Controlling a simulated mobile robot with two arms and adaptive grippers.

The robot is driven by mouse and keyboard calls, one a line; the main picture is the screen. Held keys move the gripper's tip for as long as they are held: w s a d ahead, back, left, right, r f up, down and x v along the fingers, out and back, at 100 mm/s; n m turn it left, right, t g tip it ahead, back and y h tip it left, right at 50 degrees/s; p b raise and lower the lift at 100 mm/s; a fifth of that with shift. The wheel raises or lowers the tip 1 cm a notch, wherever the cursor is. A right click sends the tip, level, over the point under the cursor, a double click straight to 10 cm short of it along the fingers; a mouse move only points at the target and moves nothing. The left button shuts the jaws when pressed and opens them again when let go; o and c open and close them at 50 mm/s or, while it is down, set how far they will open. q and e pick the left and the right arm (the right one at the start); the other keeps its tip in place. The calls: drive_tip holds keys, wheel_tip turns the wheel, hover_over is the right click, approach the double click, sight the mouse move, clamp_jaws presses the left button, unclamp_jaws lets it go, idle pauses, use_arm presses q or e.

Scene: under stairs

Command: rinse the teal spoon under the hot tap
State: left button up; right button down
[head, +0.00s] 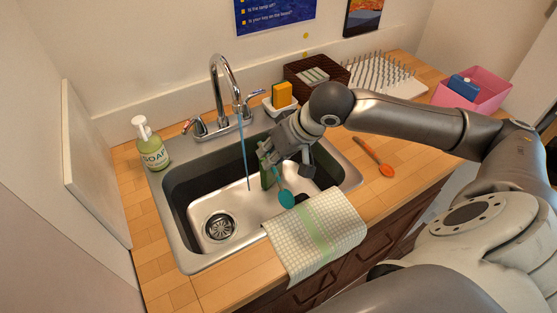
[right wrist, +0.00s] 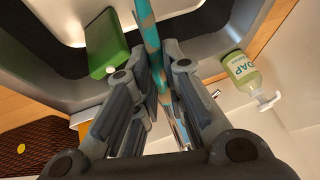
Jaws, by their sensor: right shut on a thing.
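The teal spoon (head: 286,198) hangs bowl-down over the right part of the sink (head: 187,262). My right gripper (head: 276,163) is shut on its handle. In the right wrist view the handle (right wrist: 148,40) runs between the fingers and has brownish patches. The tap (head: 221,75) stands behind the sink, and a thin blue water stream (head: 244,160) falls from it into the basin. The spoon is to the right of the stream, apart from it. One tap handle (head: 196,126) is at the left; which is hot I cannot tell. My left gripper is out of view.
A green block (head: 266,172) is in the sink close to my gripper. A checked towel (head: 330,225) hangs over the front edge. A soap bottle (head: 151,146) stands left, an orange spoon (head: 376,157) lies right. Behind are a sponge (head: 282,94), a drying rack (head: 385,78) and a pink bin (head: 490,88).

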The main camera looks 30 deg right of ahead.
sight(261, 143)
drive_tip(key=w, duration=0.1)
drive_tip(key=w+b, duration=0.1)
drive_tip(key=w, duration=0.1)
drive_tip(key=w+f+b, duration=0.1)
drive_tip(key=w, duration=0.1)
drive_tip(key=shift+a+f, duration=0.1)
drive_tip(key=shift+a, duration=0.2)
drive_tip(key=shift+w+a+f+p, duration=0.1)
drive_tip(key=shift+w+f+p, duration=0.1)
drive_tip(key=shift+w+p, duration=0.7)
drive_tip(key=shift+w+f+p, duration=0.15)
drive_tip(key=shift+w+p, duration=0.2)
drive_tip(key=shift+w, duration=0.95)
drive_tip(key=shift+d+p, duration=0.55)
drive_tip(key=shift+d, duration=0.05)
drive_tip(key=shift+a, duration=0.1)
drive_tip(key=shift+a+p, duration=0.55)
drive_tip(key=shift+p, duration=0.15)
drive_tip(key=shift+d, duration=0.15)
